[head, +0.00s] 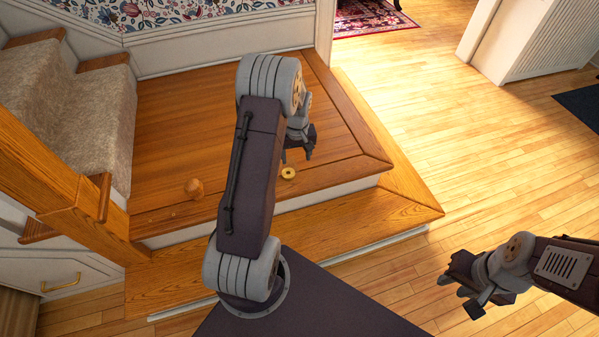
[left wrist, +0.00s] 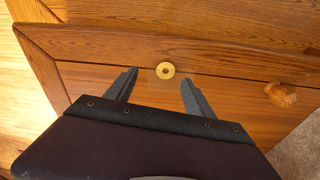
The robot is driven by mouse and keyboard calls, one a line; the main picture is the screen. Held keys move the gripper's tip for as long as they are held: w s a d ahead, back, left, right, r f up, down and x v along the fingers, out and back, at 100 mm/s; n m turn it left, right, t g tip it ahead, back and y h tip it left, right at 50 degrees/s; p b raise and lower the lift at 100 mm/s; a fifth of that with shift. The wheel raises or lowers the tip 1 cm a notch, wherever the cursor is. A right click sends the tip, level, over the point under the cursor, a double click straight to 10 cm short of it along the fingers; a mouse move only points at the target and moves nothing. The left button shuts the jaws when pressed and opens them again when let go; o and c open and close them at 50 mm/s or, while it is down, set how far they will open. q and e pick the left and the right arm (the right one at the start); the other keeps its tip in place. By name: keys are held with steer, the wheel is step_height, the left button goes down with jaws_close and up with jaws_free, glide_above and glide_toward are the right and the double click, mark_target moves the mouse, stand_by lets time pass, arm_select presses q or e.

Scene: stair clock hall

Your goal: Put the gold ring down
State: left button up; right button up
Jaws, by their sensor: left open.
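The gold ring (head: 288,173) lies flat on the wooden landing (head: 175,120), close to its front edge. In the left wrist view the ring (left wrist: 165,70) shows just past and between the fingertips, near a seam in the boards. My left gripper (head: 296,157) is open and empty, above the landing just behind the ring in the head view; its two spread fingers (left wrist: 160,77) show in the left wrist view. The height gap to the ring is hard to judge. My right gripper (head: 456,294) is away at the lower right over the floor, its fingers apart and empty.
A round wooden knob (head: 194,188) stands on the landing left of the ring; it also shows in the left wrist view (left wrist: 281,94). A lower step (head: 390,207) runs along the landing's front. Carpeted stairs (head: 75,105) and a banister (head: 50,175) are at the left. Open floor (head: 480,150) lies right.

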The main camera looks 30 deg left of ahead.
arm_select(q)
steer(key=s+d+r+m, duration=0.4)
steer(key=s+d, duration=0.4)
steer(key=s+d+r+m+h, duration=0.1)
steer(key=s+d+r+m, duration=0.3)
steer(key=s+d, duration=0.4)
steer(key=shift+s+d+r+m, duration=0.15)
steer(key=shift+s+d+m, duration=0.2)
steer(key=shift+d, duration=0.2)
steer(key=shift+r, duration=0.1)
